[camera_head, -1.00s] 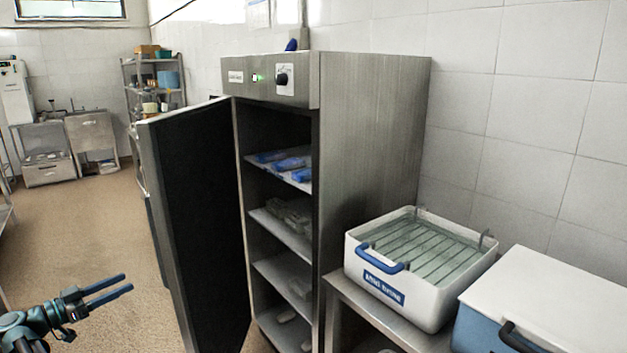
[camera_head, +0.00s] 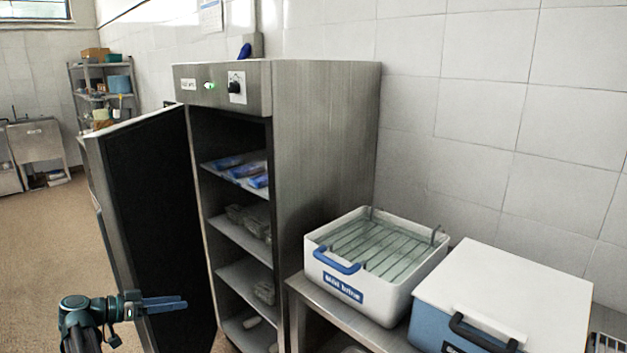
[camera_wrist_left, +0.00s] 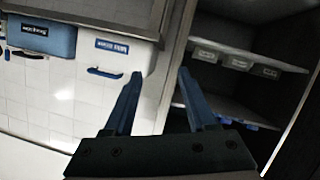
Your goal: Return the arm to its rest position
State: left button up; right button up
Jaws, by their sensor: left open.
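My left gripper (camera_head: 163,304) is at the lower left of the head view, in front of the open door of the steel cabinet. In the left wrist view its two blue fingers (camera_wrist_left: 160,78) are spread apart with nothing between them. It touches nothing that I can see. My right gripper is not in either view.
The steel cabinet (camera_head: 325,150) stands with its door (camera_head: 150,200) open; its shelves hold blue packs (camera_head: 243,170) and other items. A white basin (camera_head: 335,300) with a rack and a blue cooler with a white lid (camera_head: 515,285) stand on a steel table to the right.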

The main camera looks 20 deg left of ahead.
pick_arm(q)
jog(key=w+d+f+g+p, duration=0.1)
jog(key=w+d+f+g, duration=0.15)
jog(key=d, duration=0.75)
jog(key=w+d+f+g+p, duration=0.1)
jog(key=w+d+g, duration=0.25)
jog(key=d, duration=0.65)
jog(key=w+d+f+g+p, duration=0.2)
jog(key=d+g, duration=0.1)
jog(key=d, duration=0.7)
jog(key=s+d+g+y+p, duration=0.1)
jog(key=s+d+y, duration=0.3)
jog(key=d, duration=0.8)
jog(key=s+d+m+g+y+p, duration=0.1)
jog(key=s+d+g+y+p, duration=0.1)
jog(key=s+d, duration=0.5)
jog(key=shift+s+d+f+m+g+y+p, duration=0.55)
jog(key=shift+d+y, duration=0.85)
jog(key=shift+d, duration=1.5)
jog(key=shift+w+r+n+t, duration=0.2)
jog(key=shift+w+n+t, duration=0.05)
